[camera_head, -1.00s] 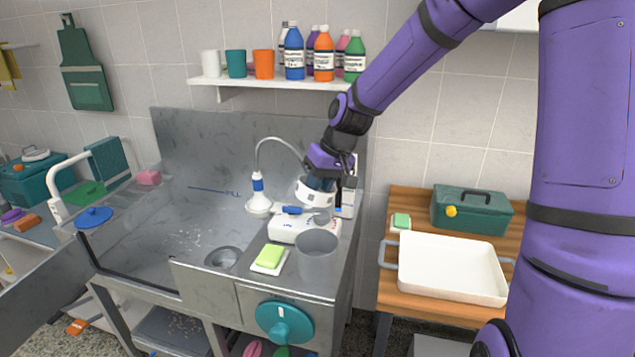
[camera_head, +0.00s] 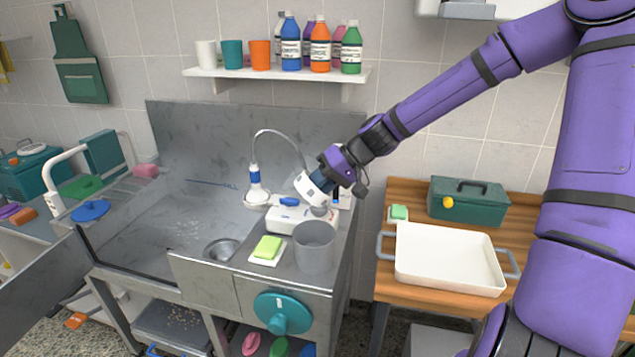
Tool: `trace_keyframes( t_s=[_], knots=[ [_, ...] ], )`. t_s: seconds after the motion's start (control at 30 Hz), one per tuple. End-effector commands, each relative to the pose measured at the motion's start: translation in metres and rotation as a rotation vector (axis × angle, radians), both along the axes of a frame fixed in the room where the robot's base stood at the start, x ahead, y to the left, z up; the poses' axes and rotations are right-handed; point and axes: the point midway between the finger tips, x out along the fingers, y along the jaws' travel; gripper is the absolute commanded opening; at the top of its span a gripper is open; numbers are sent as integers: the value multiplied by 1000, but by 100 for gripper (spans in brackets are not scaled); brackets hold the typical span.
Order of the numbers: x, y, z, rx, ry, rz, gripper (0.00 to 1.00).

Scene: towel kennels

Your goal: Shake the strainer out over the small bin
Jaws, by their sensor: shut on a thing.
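My gripper (camera_head: 317,205) is shut and tilted, its white hand pointing down and to the left. A small grey metal piece, which looks like the strainer (camera_head: 319,211), shows at its fingertips. The hand hides much of the strainer, and I cannot tell whether anything is in it. The small bin (camera_head: 314,252) is a grey open-topped cylinder on the right end of the steel counter. The strainer appears above the bin's back rim in the picture, apart from it. The inside of the bin is mostly hidden.
A white box (camera_head: 283,219) stands behind the bin. A green sponge on a white dish (camera_head: 267,248) lies left of it, near the sink drain (camera_head: 220,249). A spray head (camera_head: 257,190) hangs behind. A white tray (camera_head: 450,261) sits on the wooden table to the right.

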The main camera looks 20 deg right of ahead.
Motion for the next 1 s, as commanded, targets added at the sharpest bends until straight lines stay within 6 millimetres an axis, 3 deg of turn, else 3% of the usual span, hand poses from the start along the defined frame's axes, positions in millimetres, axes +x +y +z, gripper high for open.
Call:
trace_keyframes(
  t_s=[1.0],
  knots=[
    [0, -4, -22, 460, -46, -3, 1]
  ],
)
